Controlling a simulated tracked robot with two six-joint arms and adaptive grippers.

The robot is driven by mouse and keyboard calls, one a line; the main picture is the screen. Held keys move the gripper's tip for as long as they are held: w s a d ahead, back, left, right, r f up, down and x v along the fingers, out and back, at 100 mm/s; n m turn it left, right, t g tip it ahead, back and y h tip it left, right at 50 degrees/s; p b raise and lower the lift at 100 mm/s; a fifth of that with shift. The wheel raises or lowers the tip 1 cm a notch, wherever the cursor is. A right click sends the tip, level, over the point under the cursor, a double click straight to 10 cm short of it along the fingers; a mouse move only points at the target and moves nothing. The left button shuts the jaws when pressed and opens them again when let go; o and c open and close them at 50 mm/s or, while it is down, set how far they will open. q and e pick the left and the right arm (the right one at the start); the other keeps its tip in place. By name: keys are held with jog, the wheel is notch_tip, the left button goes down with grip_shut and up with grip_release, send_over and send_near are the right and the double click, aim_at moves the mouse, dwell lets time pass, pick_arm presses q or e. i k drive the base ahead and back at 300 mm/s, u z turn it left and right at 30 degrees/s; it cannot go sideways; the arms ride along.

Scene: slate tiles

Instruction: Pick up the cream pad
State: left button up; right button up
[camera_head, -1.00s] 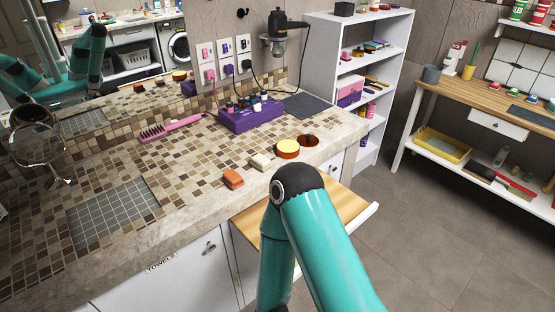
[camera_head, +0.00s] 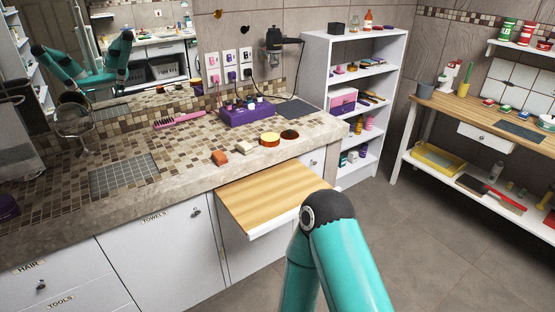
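A small cream pad (camera_head: 244,147) lies on the mosaic-tiled counter (camera_head: 172,190) near its front edge. It sits between an orange-brown block (camera_head: 220,158) on its left and a round yellow-topped tin (camera_head: 269,139) on its right. Nothing holds the pad. A teal arm link of mine with a dark joint rises at the bottom, right of centre, well in front of the counter. Neither of my grippers shows directly; teal arm parts of mine also appear in the mirror, too small to read a gripper.
A wooden pull-out board (camera_head: 270,196) juts from the counter front below the pad. A purple organiser (camera_head: 246,112), a pink comb (camera_head: 180,120) and a round dark-brown item (camera_head: 290,134) are on the counter. A white shelf unit (camera_head: 318,62) stands right; grey floor is open beyond.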

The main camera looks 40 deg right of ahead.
aim_at(244, 147)
jog(key=z, duration=0.05)
jog(key=k, duration=0.5)
jog(key=z, duration=1.25)
jog(key=i, duration=0.95)
jog(key=z, duration=0.1)
